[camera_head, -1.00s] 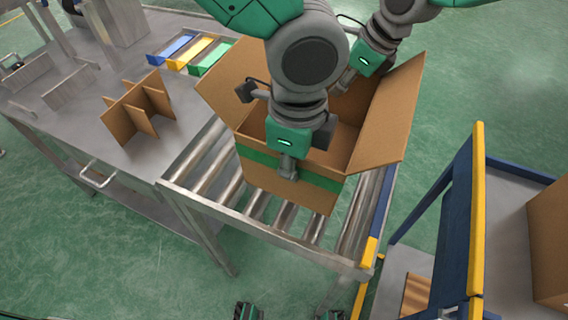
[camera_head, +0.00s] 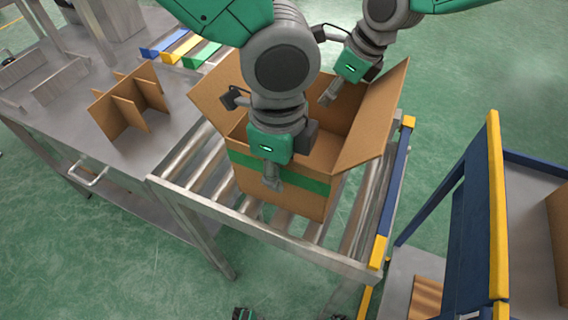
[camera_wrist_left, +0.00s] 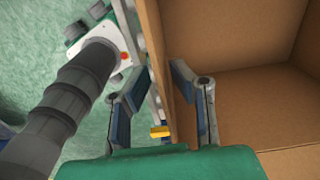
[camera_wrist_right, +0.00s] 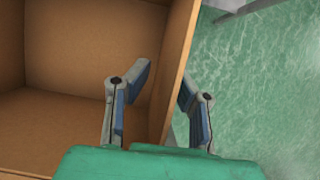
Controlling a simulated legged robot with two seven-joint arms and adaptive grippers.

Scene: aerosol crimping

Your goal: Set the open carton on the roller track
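The open carton (camera_head: 285,200), brown with a green band, sits upright on the rollers of the roller track (camera_head: 215,205), its flaps spread. No gap shows under it, though its base is partly hidden. My left gripper (camera_head: 270,168) is at the carton's near wall. In the left wrist view it (camera_wrist_left: 165,105) is open, one finger inside and one outside the wall, with a gap on the outer side. My right gripper (camera_head: 328,85) is at the far wall. In the right wrist view it (camera_wrist_right: 160,100) is open and straddles that wall.
A steel table (camera_head: 60,120) on the left holds a cardboard divider (camera_head: 128,100) and blue, yellow and green bins (camera_head: 180,47). A blue and yellow trolley frame (camera_head: 480,220) stands close on the right. Bare rollers show left and right of the carton.

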